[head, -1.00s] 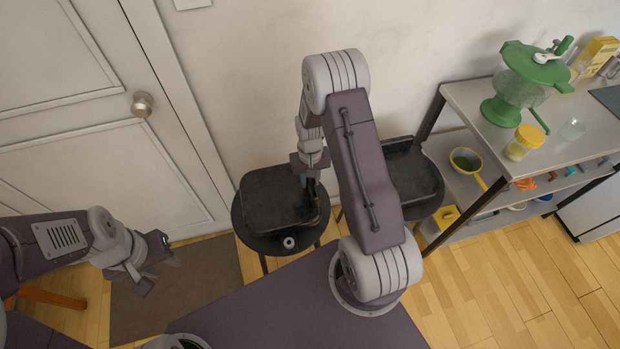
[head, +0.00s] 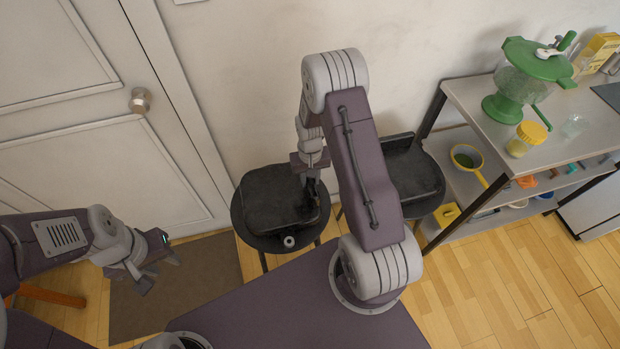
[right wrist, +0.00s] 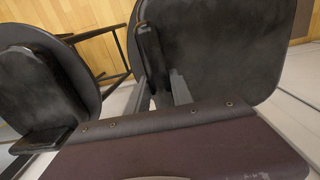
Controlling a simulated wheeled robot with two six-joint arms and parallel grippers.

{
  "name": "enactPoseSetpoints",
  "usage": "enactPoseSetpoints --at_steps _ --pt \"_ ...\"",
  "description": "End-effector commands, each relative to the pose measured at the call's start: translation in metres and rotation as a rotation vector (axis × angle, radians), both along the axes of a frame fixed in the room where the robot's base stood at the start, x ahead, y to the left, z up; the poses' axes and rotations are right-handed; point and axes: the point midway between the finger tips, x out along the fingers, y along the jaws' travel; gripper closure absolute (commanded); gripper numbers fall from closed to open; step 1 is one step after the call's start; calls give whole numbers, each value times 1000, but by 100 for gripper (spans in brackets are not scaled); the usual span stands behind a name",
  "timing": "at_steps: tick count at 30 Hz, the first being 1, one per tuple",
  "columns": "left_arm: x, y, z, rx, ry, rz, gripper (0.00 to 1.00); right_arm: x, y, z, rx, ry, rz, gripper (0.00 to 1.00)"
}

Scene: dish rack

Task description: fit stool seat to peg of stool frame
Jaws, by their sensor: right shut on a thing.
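The black stool seat (head: 275,195) lies over the round black stool frame (head: 243,229) by the wall. A small pale peg (head: 288,241) shows at the front of the frame, just beyond the seat's near edge. My right gripper (head: 313,200) is shut on the seat's right side. In the right wrist view its fingers (right wrist: 163,95) straddle a dark raised part of the seat (right wrist: 228,50). The contact under the seat is hidden. My left gripper (head: 150,272) is open and empty, away to the left above the mat.
A second black stool (head: 415,175) stands to the right, partly behind my right arm; it also shows in the right wrist view (right wrist: 40,85). A metal shelf (head: 500,105) with kitchen things is at the right. A brown mat (head: 200,285) lies on the floor before the door.

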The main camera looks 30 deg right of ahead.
Motion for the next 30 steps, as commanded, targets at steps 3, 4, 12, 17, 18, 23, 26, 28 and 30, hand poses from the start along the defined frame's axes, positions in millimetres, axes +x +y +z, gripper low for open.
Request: enactPoseSetpoints --at_steps 3,4,12,17,18,23,26,28,30 --pt "0 0 -1 0 0 0 64 1 0 -1 0 -1 0 100" --pt "0 0 -1 0 0 0 64 1 0 -2 0 -1 0 100" --pt "0 0 -1 0 0 0 64 0 0 -2 0 -1 0 47" --pt "0 0 -2 0 0 0 64 0 0 -3 0 1 0 47" --pt "0 0 -1 0 0 0 64 0 0 -2 0 1 0 47" --pt "0 0 1 0 0 0 64 1 0 22 -1 -5 0 47" --pt "0 0 3 0 0 0 64 1 0 46 -1 -5 0 47" --pt "0 0 4 0 0 0 64 2 -1 61 -1 -5 0 47" --pt "0 0 4 0 0 0 64 1 -1 73 -1 -4 0 47"
